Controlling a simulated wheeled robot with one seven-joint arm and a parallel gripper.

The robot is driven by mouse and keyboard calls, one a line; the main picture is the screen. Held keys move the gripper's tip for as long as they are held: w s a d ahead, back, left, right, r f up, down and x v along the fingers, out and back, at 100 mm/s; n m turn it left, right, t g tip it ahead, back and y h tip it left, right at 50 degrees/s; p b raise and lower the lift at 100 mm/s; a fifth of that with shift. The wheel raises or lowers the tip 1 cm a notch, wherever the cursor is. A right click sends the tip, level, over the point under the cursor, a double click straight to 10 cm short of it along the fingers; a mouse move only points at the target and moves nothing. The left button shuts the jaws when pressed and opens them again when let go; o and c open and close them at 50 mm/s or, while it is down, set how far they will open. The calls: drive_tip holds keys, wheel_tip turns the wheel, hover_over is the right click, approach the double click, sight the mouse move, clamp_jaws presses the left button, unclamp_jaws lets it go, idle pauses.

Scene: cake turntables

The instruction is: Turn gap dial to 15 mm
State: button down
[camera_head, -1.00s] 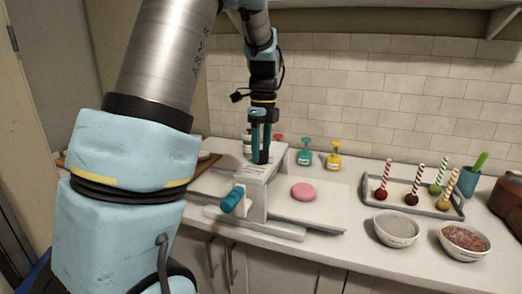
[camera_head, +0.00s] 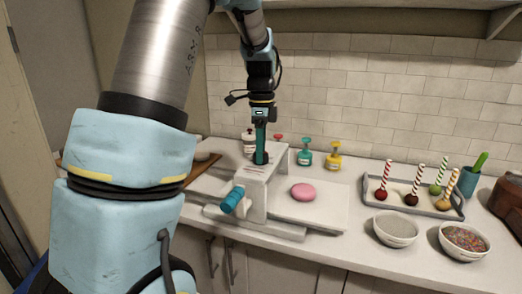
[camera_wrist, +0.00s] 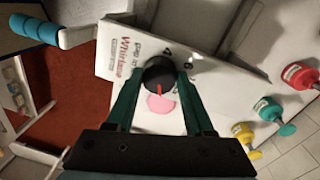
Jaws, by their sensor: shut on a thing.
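The gap dial (camera_wrist: 158,72) is a round black knob with a red pointer line on top of a white machine (camera_head: 262,181). In the wrist view the pointer points toward the bottom of the picture. My gripper (camera_wrist: 160,79) points straight down, with its teal fingers on opposite sides of the knob, shut on it. In the head view my gripper (camera_head: 260,158) hides the knob. Small numbers and lettering beside the knob are rotated and too small to read surely.
A teal handle (camera_head: 233,199) sticks out of the machine's front. A pink disc (camera_head: 303,191) lies on the right plate. Teal (camera_head: 305,157) and yellow (camera_head: 333,161) bottles stand behind. A tray (camera_head: 451,211) of cake pops and two bowls (camera_head: 396,236) are at right.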

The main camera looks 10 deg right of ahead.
drive_tip(key=shift+n, duration=2)
drive_tip(key=shift+c, duration=1.4)
unclamp_jaws()
wheel_tip(320, 180, up, 11)
drive_tip(key=b, duration=0.2)
drive_tip(key=shift+w, duration=0.4)
drive_tip(key=shift+f, duration=0.1)
